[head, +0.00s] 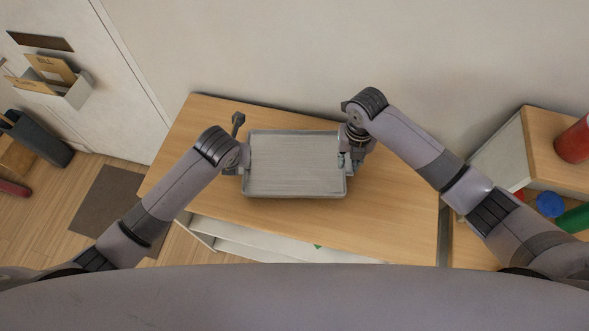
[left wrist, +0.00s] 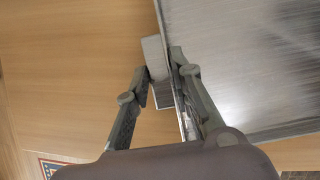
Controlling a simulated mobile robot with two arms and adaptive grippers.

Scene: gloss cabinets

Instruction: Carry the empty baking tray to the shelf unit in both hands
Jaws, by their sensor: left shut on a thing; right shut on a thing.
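The baking tray (head: 295,165) is grey, rectangular and empty. It lies level over the wooden top of a low shelf unit (head: 400,222); I cannot tell whether it touches the top. My left gripper (head: 242,160) is shut on the tray's left end. In the left wrist view the gripper (left wrist: 160,84) has its fingers on either side of a grey handle at the rim of the tray (left wrist: 245,60). My right gripper (head: 348,160) is at the tray's right end, shut on it; its fingertips are partly hidden by the wrist.
The wooden top is clear around the tray. A wall runs behind it. At the right stands another wooden-topped unit (head: 545,150) with a red container (head: 575,142). At the left are a door with a letter holder (head: 68,92), a dark bin (head: 38,140) and a brown mat (head: 100,205).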

